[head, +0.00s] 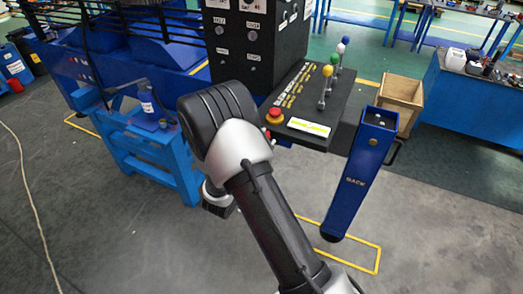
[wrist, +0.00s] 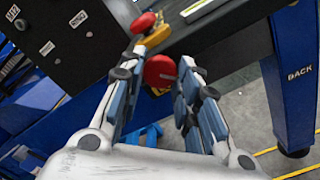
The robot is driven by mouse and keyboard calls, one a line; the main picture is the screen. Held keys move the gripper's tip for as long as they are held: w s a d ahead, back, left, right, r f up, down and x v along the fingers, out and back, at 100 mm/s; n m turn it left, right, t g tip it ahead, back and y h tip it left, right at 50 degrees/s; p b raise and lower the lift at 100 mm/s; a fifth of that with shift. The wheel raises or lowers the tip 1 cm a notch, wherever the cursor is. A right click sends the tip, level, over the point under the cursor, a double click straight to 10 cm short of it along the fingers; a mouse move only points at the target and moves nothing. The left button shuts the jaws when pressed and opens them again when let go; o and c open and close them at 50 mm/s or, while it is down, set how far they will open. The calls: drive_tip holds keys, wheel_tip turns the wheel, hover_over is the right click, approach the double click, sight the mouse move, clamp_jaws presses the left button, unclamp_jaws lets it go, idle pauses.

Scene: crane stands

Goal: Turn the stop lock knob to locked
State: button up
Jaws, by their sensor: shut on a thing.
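The stop lock knob (wrist: 160,71) is a round red knob on the front side of the dark control console (head: 318,105), below its top edge. A bit of yellow shows behind it, and a short dark mark runs across its face. My gripper (wrist: 163,60) is around the knob in the wrist view, one finger on each side, shut on it. The fingers partly cover its edges, and I cannot read a locked or unlocked label.
A red mushroom button (head: 275,115) on a yellow base sits on the console top, just above the knob; it also shows in the wrist view (wrist: 143,22). Levers with coloured balls (head: 327,71) stand behind. A blue post (head: 352,185) is on the right, a blue stand (head: 160,150) on the left.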

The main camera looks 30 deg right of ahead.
drive_tip(key=m+b, duration=0.8)
drive_tip(key=b, duration=0.6)
drive_tip(key=shift+f+m, duration=0.15)
drive_tip(key=shift+m, duration=0.25)
drive_tip(key=shift+b, duration=0.45)
drive_tip(key=o, duration=1.1)
drive_tip(key=v, duration=1.2)
drive_tip(key=shift+s, duration=0.1)
